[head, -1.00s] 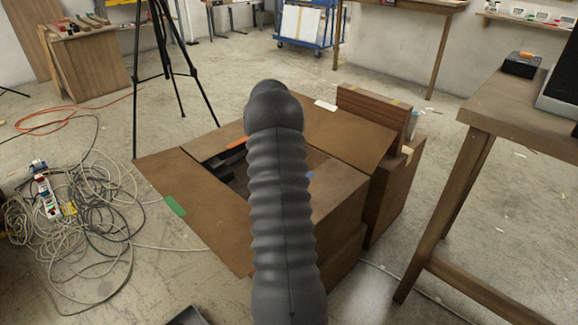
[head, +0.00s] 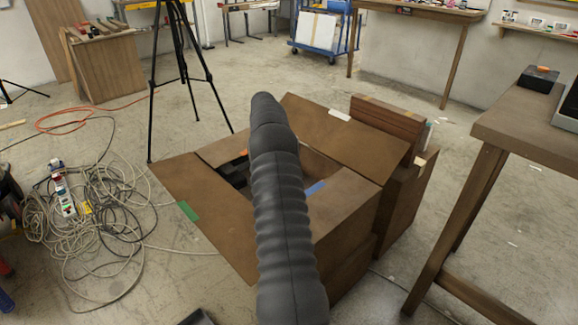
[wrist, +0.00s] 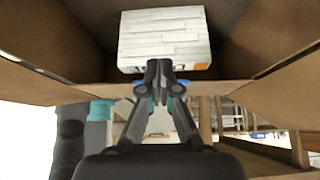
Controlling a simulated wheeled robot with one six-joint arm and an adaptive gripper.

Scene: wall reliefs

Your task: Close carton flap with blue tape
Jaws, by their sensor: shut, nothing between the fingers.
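The brown carton (head: 335,250) stands on the floor in the middle of the head view. Its near-right flap (head: 347,205) carries blue tape (head: 315,188) at its inner edge and lies close to level. The left flap with green tape (head: 188,211) and the far flap with white tape (head: 340,115) are spread out. My arm crosses the opening and hides part of it; my gripper is hidden there. In the wrist view my gripper (wrist: 165,66) is shut and empty, in front of a cardboard edge with bits of blue beside the fingers. I cannot tell whether they touch.
A white box (wrist: 165,38) shows beyond the fingertips. A wooden table (head: 500,130) stands close on the right. A black tripod (head: 182,60) stands behind, left. Tangled cables (head: 90,215) lie on the left floor. More brown boxes (head: 390,125) stand against the carton's right side.

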